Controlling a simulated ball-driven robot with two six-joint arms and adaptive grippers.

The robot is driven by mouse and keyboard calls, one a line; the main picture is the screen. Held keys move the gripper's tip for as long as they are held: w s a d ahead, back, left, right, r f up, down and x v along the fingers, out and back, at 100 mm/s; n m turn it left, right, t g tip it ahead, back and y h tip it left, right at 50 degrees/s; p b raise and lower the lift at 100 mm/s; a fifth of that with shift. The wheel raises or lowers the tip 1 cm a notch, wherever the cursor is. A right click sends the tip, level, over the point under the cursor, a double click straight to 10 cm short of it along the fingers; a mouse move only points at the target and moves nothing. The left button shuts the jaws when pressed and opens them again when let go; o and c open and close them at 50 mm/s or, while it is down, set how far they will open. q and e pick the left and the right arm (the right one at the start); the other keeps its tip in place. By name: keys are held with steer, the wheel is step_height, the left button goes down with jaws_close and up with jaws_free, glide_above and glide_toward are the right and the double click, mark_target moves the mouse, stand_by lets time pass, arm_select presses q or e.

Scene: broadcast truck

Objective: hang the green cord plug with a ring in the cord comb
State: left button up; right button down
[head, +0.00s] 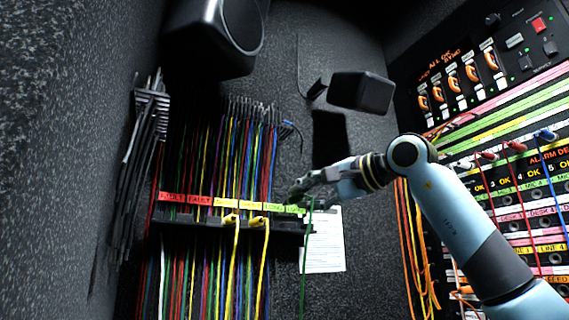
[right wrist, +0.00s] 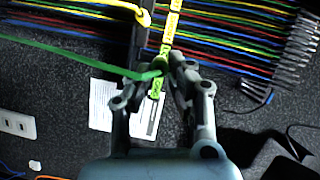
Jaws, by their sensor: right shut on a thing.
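My right gripper (head: 306,186) is shut on the green cord plug, at the right end of the cord comb. The right wrist view shows the gripper's fingertips (right wrist: 168,70) around the green plug (right wrist: 160,65). Its green cord (right wrist: 80,60) runs off to the left there and hangs down in the head view (head: 304,260). The fingers hide part of the plug, and I cannot make out its ring. The cord comb (head: 180,216) is a dark bar under a coloured label strip. Two yellow plugs (head: 231,219) hang in it. I cannot tell whether the green plug touches the comb. My left gripper is out of view.
Many coloured cords hang behind the comb from a dark rack (head: 252,112). A white sheet (head: 325,245) is on the wall below my right gripper. A patch panel (head: 510,190) with cords stands at the right. Black speakers (head: 362,92) are above.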

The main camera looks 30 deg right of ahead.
steer(key=shift+w+f+m, duration=0.1)
steer(key=shift+f+m, duration=0.3)
steer(key=shift+d, duration=0.15)
steer(key=w+f+p, duration=0.1)
steer(key=w+f, duration=0.2)
steer(key=w, duration=0.4)
steer(key=shift+w+d+p, duration=0.15)
steer(key=shift+d+p, duration=0.05)
steer(key=shift+p, duration=0.2)
stand_by(0.5)
steer(key=shift+f, duration=0.15)
stand_by(1.0)
steer(key=shift+c, duration=0.4)
jaws_free()
stand_by(0.4)
